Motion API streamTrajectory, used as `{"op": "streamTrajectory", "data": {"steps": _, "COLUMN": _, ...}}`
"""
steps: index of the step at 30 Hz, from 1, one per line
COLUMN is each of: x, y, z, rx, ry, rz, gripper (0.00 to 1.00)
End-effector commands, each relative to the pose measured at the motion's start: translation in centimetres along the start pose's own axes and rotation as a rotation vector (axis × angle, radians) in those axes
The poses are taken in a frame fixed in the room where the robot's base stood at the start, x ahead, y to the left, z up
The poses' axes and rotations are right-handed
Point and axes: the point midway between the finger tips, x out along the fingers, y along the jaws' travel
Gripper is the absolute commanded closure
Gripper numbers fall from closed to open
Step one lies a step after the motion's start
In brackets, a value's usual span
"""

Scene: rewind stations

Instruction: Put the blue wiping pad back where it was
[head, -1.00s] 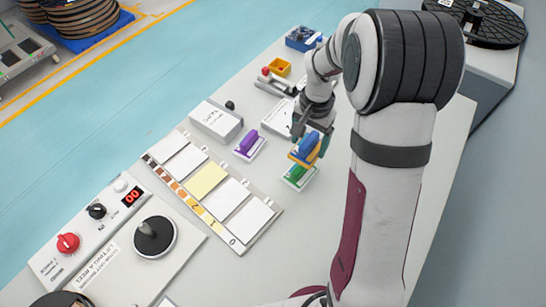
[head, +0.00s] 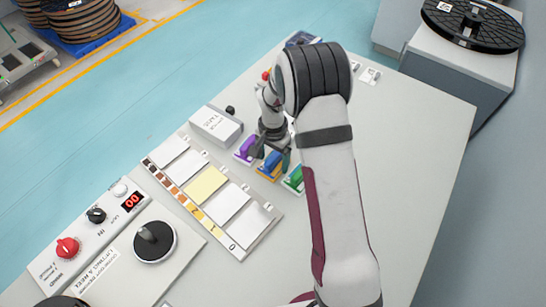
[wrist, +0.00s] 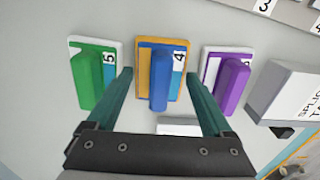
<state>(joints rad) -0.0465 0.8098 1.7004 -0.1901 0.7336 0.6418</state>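The blue wiping pad (head: 272,160) has a blue handle on an orange-edged base. It stands in the row between the purple pad (head: 246,148) and the green pad (head: 294,179). In the wrist view the blue pad (wrist: 159,78) shows a label "4" and sits between the two teal fingers of my gripper (wrist: 160,82). The fingers are spread, with a gap on each side of the blue handle. The green pad (wrist: 88,78) is left of them and the purple pad (wrist: 231,82) right. In the head view my gripper (head: 268,150) partly hides the blue pad.
A white box (head: 216,126) stands behind the purple pad. A chart board with white and yellow cards (head: 232,226) lies in front of the pads. A winder panel with a red knob (head: 67,247) is at the lower left. The table right of my arm (head: 415,170) is clear.

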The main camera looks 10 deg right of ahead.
Motion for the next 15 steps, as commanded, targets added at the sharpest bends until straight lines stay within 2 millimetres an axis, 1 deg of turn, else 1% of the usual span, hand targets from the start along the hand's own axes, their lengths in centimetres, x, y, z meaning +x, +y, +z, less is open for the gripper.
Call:
{"op": "streamTrajectory", "data": {"steps": 8, "x": -0.1, "y": 0.0, "z": 0.0, "rx": 0.000, "ry": 0.000, "rz": 0.000, "gripper": 0.07}}
{"op": "streamTrajectory", "data": {"steps": 10, "x": -0.4, "y": 0.0, "z": 0.0, "rx": 0.000, "ry": 0.001, "rz": -0.001, "gripper": 0.07}}
{"op": "streamTrajectory", "data": {"steps": 11, "x": -0.8, "y": -0.1, "z": -0.1, "rx": 0.000, "ry": 0.002, "rz": -0.002, "gripper": 0.07}}
{"op": "streamTrajectory", "data": {"steps": 13, "x": -2.3, "y": -0.1, "z": -0.1, "rx": 0.000, "ry": 0.004, "rz": -0.004, "gripper": 0.07}}
{"op": "streamTrajectory", "data": {"steps": 14, "x": -3.1, "y": -0.1, "z": -0.1, "rx": 0.000, "ry": 0.003, "rz": -0.004, "gripper": 0.07}}
{"op": "streamTrajectory", "data": {"steps": 15, "x": -4.3, "y": -0.1, "z": -0.1, "rx": 0.000, "ry": 0.004, "rz": -0.004, "gripper": 0.07}}
